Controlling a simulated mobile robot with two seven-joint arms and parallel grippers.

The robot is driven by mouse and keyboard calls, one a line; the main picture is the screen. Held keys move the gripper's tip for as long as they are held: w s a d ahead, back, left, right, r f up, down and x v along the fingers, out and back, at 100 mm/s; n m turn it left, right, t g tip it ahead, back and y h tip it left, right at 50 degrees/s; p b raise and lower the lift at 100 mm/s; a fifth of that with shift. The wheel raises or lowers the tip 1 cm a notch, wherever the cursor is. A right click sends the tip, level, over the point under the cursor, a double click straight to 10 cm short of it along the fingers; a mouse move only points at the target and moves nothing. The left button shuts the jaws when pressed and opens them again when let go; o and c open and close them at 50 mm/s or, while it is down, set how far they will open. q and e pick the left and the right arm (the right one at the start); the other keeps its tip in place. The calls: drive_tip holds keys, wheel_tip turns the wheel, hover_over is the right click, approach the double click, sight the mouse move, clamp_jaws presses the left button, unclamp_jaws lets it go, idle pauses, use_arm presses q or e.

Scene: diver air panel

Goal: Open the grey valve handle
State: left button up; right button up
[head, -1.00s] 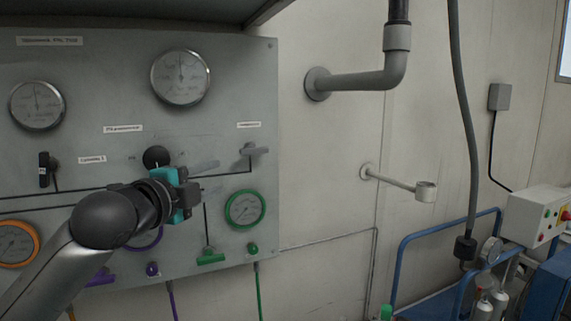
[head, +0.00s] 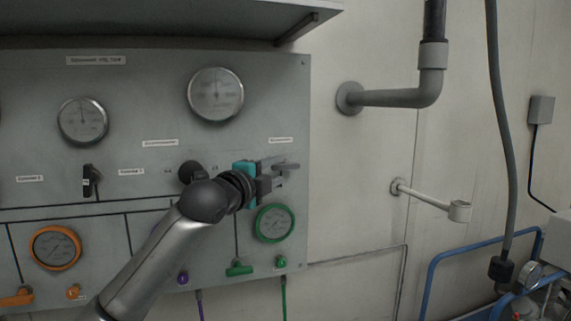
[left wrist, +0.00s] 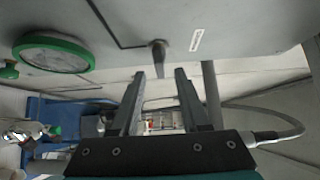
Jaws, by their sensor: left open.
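The grey valve handle (head: 289,166) sticks out near the upper right edge of the grey panel, under a small white label. In the left wrist view the handle (left wrist: 158,56) points toward me, its end in line with the gap between the fingertips. My left gripper (head: 271,176) is at the handle in the head view and partly covers its left side. In the left wrist view the two fingers of the left gripper (left wrist: 160,74) are apart with nothing held. I cannot tell whether a finger touches the handle. My right gripper is not in view.
The green-rimmed gauge (head: 274,223) is just below my gripper. A black knob (head: 190,172) and a white-faced gauge (head: 215,95) are to the left and above. A grey pipe (head: 395,98) and a small bracket (head: 435,196) stick out from the wall at right.

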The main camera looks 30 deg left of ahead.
sight(283, 168)
use_arm(q)
drive_tip(key=shift+w+a+p, duration=0.2)
drive_tip(key=shift+w+p, duration=0.1)
drive_tip(key=shift+w, duration=2.15)
drive_tip(key=shift+c, duration=0.2)
clamp_jaws()
